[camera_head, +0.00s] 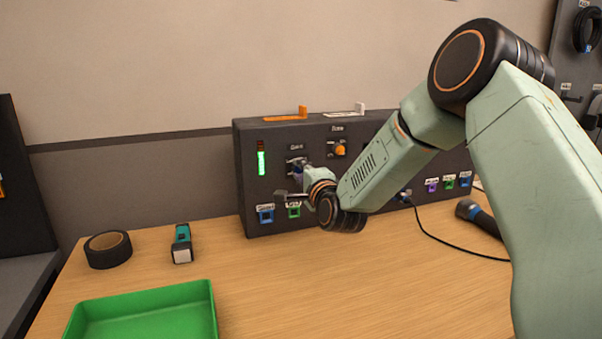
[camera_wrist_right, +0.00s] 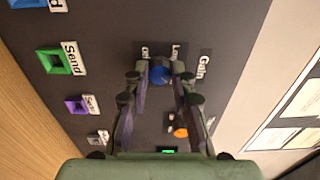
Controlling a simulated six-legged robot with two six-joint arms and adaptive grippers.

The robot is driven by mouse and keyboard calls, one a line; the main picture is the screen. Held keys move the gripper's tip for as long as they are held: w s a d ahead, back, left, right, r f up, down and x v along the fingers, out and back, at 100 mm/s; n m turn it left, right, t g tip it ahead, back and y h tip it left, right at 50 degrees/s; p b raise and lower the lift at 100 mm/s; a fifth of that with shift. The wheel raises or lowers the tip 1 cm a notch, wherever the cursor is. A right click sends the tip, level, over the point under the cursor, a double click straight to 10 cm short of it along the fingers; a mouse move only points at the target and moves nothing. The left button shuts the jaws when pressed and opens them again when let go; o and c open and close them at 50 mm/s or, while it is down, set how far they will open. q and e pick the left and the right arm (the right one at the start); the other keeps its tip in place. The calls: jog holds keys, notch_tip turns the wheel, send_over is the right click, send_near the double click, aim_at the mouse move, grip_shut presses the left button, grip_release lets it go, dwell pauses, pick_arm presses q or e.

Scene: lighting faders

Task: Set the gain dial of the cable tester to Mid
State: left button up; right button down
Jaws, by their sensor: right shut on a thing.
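The cable tester (camera_head: 250,205) is a dark upright panel at the back of the table. Its gain dial (camera_wrist_right: 160,72) is a blue knob under the "Gain" label, with small position labels beside it; in the head view it is mostly hidden by my gripper. My right gripper (camera_head: 297,172) reaches the panel at the dial. In the right wrist view my right gripper (camera_wrist_right: 160,76) has one finger on each side of the blue knob and is shut on it. I cannot read which position the dial points to. My left gripper is not in view.
An orange knob (camera_head: 340,150) sits just right of the gain dial. Labelled coloured sockets (camera_head: 265,215) run along the panel's lower edge. A black tape roll (camera_head: 108,250), a teal tool (camera_head: 182,243) and a green tray (camera_head: 150,300) stand at left. A flashlight (camera_head: 478,217) and cable lie at right.

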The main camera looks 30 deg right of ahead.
jog(key=shift+d, duration=0.1)
jog(key=c, duration=1.1)
grip_release()
jog(key=v, duration=1.2)
